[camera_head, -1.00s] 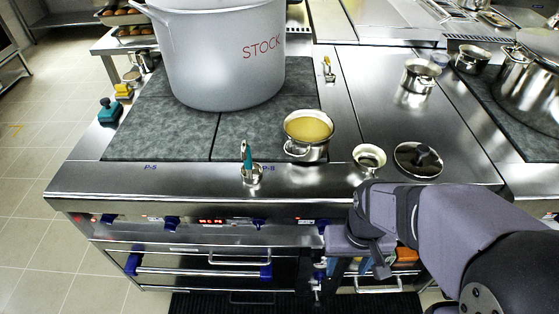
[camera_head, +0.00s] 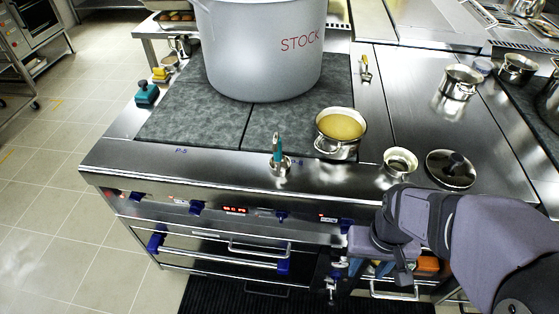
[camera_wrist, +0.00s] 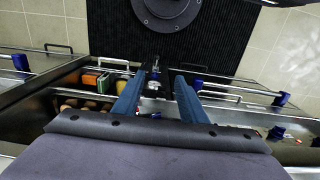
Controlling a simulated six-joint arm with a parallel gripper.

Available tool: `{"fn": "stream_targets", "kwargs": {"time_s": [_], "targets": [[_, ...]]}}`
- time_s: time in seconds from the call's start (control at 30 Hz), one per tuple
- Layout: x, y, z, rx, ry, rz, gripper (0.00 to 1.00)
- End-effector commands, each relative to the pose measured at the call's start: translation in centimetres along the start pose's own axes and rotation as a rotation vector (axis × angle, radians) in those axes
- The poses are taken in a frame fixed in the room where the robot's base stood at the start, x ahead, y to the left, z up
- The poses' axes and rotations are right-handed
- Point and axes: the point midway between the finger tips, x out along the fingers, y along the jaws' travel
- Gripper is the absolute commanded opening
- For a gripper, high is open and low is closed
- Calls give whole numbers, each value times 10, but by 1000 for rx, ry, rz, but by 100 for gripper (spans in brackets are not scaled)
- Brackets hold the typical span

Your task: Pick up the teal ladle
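The teal ladle (camera_head: 277,149) stands nearly upright at the stove's front edge in the head view. Its teal handle points up; its lower end is at a small shiny metal piece, and I cannot tell whether that is its own bowl or a holder. My gripper (camera_head: 374,268) is low in front of the stove, to the right of the ladle and below it. In the wrist view my gripper (camera_wrist: 158,80) has its two blue fingers apart with nothing between them. The ladle does not show clearly in the wrist view.
A large stockpot (camera_head: 262,60) stands at the back. A pot of yellow liquid (camera_head: 340,128), a small metal pot (camera_head: 399,162) and a lid (camera_head: 450,170) are right of the ladle. Drawer handles (camera_head: 258,252) line the front. Orange and green items (camera_wrist: 97,82) sit beside the fingers.

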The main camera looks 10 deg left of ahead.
Motion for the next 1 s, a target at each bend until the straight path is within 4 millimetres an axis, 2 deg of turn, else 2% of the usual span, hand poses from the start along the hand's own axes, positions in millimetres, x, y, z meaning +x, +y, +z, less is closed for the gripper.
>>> {"fn": "stream_targets", "kwargs": {"time_s": [0.23, 0.37, 0.47, 0.57, 0.6, 0.7, 0.8, 0.9, 1.0], "targets": [[2, -7, -6, -29, 23, -7, 38], [8, -30, -28, -122, 106, -29, 38], [12, -65, -53, -242, 219, -58, 38], [12, -112, -80, -392, 365, -91, 38], [11, -133, -89, -453, 430, -104, 38], [3, -184, -105, -591, 590, -131, 38], [-8, -227, -113, -698, 731, -148, 38], [-21, -262, -116, -754, 856, -160, 38], [-32, -277, -124, -686, 957, -175, 38]]}}
